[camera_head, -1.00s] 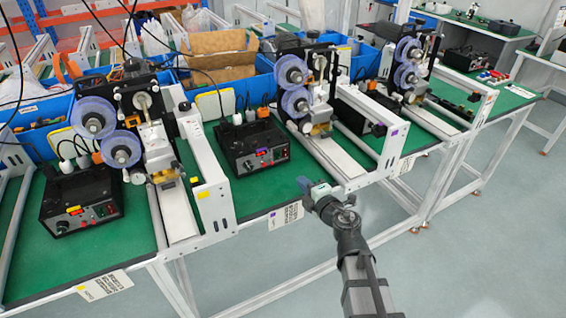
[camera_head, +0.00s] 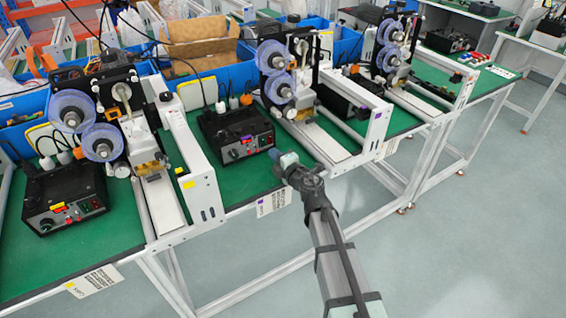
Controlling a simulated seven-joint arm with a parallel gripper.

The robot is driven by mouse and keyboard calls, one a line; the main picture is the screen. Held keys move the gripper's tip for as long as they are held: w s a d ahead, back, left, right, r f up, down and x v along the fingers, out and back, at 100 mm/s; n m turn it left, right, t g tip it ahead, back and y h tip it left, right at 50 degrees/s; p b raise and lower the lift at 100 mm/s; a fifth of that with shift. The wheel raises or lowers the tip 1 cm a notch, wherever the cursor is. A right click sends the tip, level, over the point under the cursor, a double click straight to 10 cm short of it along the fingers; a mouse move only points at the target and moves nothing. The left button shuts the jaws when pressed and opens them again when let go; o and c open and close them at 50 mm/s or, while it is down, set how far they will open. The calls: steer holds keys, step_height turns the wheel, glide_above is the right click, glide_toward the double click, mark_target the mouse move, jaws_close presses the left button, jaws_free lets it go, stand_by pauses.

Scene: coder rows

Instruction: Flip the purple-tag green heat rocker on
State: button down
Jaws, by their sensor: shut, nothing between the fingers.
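The purple-tag control box (camera_head: 235,133) is the black box in the middle of the bench row. Its front panel has a knob on the left and small red and green controls on the right, with a purple tag (camera_head: 246,140) above them. The green rocker (camera_head: 264,139) is a tiny patch at the panel's right side; its position is too small to tell. My gripper (camera_head: 273,154) is shut and empty, just in front of the panel's right end. I cannot tell whether it touches the box.
A similar yellow-tag box (camera_head: 65,195) stands at the left. Coder machines with blue reels (camera_head: 100,142) and white rails (camera_head: 200,172) flank the middle box. Green bench top (camera_head: 240,185) is clear in front of it. Cables rise behind the boxes.

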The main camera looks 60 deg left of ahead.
mark_target(264, 145)
steer(key=a, duration=0.4)
steer(key=shift+a+f, duration=0.4)
steer(key=shift+a+f, duration=0.15)
steer(key=shift+a, duration=0.2)
steer(key=shift+d, duration=0.15)
steer(key=d+r, duration=0.2)
steer(key=d, duration=1.1)
steer(key=shift+d, duration=0.35)
steer(key=shift+r, duration=0.1)
